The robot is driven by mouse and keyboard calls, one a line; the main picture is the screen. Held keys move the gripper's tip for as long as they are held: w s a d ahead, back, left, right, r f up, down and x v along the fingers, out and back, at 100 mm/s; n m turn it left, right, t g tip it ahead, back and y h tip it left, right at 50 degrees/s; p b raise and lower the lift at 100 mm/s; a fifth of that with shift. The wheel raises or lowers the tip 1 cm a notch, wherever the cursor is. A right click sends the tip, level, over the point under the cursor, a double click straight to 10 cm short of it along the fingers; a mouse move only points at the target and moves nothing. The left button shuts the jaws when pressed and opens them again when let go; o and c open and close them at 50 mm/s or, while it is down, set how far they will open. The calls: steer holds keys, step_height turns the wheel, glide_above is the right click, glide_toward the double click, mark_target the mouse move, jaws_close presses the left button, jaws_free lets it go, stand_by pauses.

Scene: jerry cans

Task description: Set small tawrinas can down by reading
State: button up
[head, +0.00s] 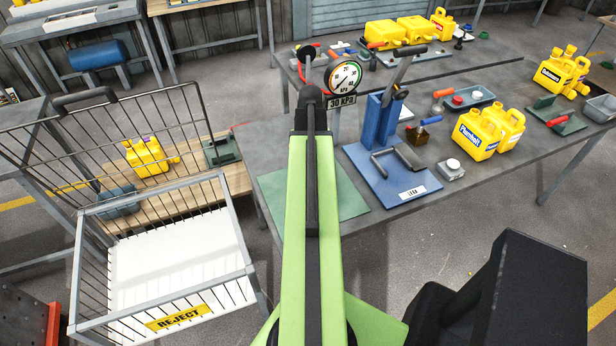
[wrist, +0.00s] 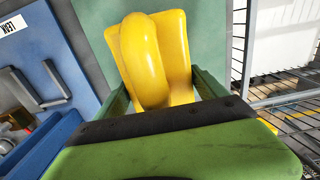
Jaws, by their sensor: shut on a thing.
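My gripper (wrist: 164,86) is shut on a yellow can (wrist: 148,60) with a thick rounded handle; its two green fingers press the can's sides. The can shows over a green mat (wrist: 213,25) in the wrist view; whether it touches the mat I cannot tell. In the head view my arm hides the can and gripper, and the mat (head: 342,195) shows on the grey bench beside the blue test stand (head: 380,178) marked "LEAK". A round dial gauge (head: 345,77) stands above the stand with a "30 KPA" plate (head: 342,102); its needle is too small to read surely.
A wire cart (head: 165,265) marked "REJECT" with a white floor stands left of the bench. Another yellow can (head: 148,157) sits on a wooden bench behind the cart.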

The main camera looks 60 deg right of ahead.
step_height(320, 180, down, 5)
steer(key=b, duration=0.4)
steer(key=shift+w+a+r, duration=0.1)
steer(key=shift+r, duration=0.3)
steer(key=shift+f, duration=0.2)
steer(key=o, duration=1.4)
steer(key=shift+r, duration=0.1)
step_height(320, 180, up, 12)
steer(key=p, duration=1.2)
steer(key=shift+r, duration=0.25)
steer(key=shift+f, duration=0.1)
